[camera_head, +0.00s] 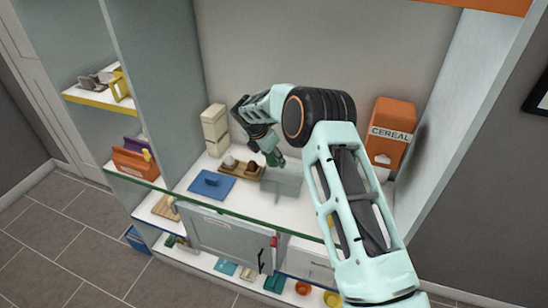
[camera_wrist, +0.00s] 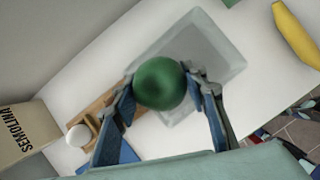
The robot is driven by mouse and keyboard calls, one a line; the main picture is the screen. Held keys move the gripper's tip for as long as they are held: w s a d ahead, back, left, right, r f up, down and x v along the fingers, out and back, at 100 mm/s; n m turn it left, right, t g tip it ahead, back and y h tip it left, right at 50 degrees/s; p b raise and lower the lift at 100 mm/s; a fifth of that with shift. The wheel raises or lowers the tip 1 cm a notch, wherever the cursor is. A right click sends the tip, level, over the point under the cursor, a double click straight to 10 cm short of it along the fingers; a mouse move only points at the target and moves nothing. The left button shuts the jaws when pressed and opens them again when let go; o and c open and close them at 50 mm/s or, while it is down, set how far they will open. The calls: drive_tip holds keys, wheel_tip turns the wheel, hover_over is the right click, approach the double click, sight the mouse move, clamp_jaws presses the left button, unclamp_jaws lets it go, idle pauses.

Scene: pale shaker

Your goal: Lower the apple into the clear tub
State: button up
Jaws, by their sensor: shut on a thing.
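The apple is a round green ball (camera_wrist: 160,84) between the two fingers of my gripper (camera_wrist: 161,92) in the wrist view. My gripper is shut on it, with a finger at each side. In the head view the apple (camera_head: 273,158) shows small and green below my gripper (camera_head: 270,153). The clear tub (camera_wrist: 222,60) is a see-through rectangular container behind and below the apple in the wrist view. In the head view the tub (camera_head: 283,186) stands on the white counter, just below my gripper. The apple hides part of the tub in the wrist view.
A wooden board (camera_head: 240,170) with small items stands left of the tub, and a blue board (camera_head: 211,184) lies farther left. A cereal box (camera_head: 391,130) stands at the right. A yellow banana-like thing (camera_wrist: 296,32) lies past the tub.

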sight(274, 165)
drive_tip(key=shift+f+b, duration=1.05)
drive_tip(key=shift+f, duration=0.65)
drive_tip(key=o, duration=1.3)
drive_tip(key=shift+r, duration=0.1)
